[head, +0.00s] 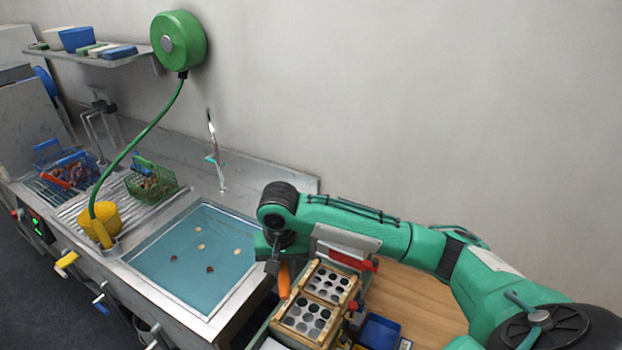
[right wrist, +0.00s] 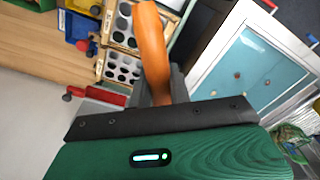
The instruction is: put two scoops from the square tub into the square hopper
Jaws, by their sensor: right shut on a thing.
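In the right wrist view the same handle (right wrist: 153,50) stands out between the dark fingers of the gripper (right wrist: 167,88). Whatever is at the handle's far end is hidden or out of frame. I cannot make out for certain a square tub or a square hopper. My left gripper is not in view.
Wooden frames with round holes (head: 316,265) stand right of the sink (head: 180,300); a blue box (head: 378,333) is beside them. Several small round pieces are in the sink. The wooden top (head: 425,300) has free room.

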